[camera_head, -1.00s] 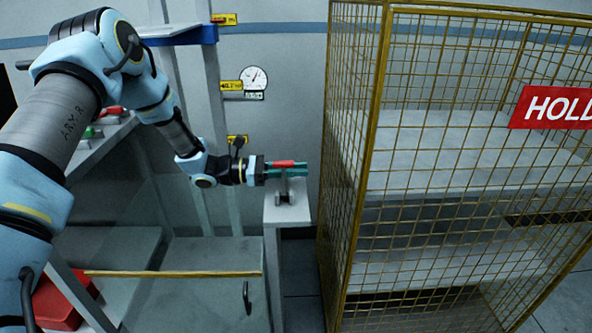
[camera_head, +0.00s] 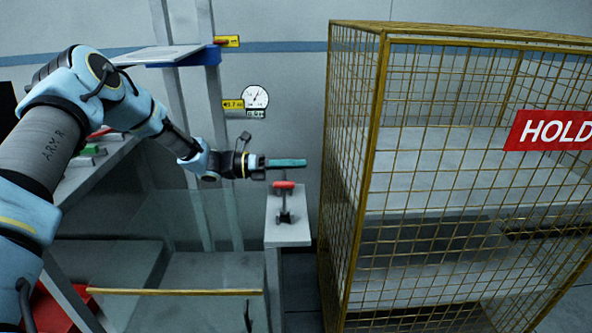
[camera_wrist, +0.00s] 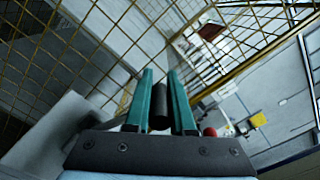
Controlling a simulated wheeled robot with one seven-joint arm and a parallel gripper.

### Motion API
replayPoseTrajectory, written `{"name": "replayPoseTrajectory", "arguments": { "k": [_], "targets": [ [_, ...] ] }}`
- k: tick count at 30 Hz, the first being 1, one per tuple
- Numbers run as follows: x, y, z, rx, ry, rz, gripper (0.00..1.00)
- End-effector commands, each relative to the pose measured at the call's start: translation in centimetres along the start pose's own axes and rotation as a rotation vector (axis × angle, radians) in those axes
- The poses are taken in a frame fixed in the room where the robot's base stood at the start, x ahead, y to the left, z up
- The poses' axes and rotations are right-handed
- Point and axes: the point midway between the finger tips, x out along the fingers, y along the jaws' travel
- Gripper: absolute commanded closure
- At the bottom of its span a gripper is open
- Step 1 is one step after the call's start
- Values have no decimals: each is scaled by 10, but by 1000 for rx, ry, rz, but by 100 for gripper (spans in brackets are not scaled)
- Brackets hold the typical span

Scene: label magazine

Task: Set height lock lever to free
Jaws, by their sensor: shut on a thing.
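A lever with a red handle (camera_head: 284,185) stands on a dark upright stem on a grey pedestal (camera_head: 289,236). I take it to be the height lock lever; its setting is not readable. My gripper (camera_head: 290,163) reaches in from the left, its green fingers level and just above the red handle in the head view. In the wrist view, my gripper (camera_wrist: 160,95) has a dark cylinder (camera_wrist: 160,108) between its fingers. I cannot tell whether this is part of the lever. A red rounded end (camera_wrist: 210,131) shows outside the right finger.
A yellow wire cage (camera_head: 362,150) with a red HOLD sign (camera_head: 550,130) stands close right of the pedestal. A round dial (camera_head: 255,97) with yellow tags hangs on the wall behind.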

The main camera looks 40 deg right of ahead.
Motion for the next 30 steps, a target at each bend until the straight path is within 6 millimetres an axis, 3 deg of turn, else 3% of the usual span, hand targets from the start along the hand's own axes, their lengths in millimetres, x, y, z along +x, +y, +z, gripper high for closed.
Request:
{"name": "replayPoseTrajectory", "arguments": {
  "k": [4, 28, 29, 30],
  "targets": [
    [0, 6, 7, -86, -2, 1, 100],
    [0, 13, 13, -79, 0, 2, 100],
    [0, 13, 13, -79, 0, 3, 76],
    [0, 13, 13, -79, 0, 2, 71]
  ]
}}
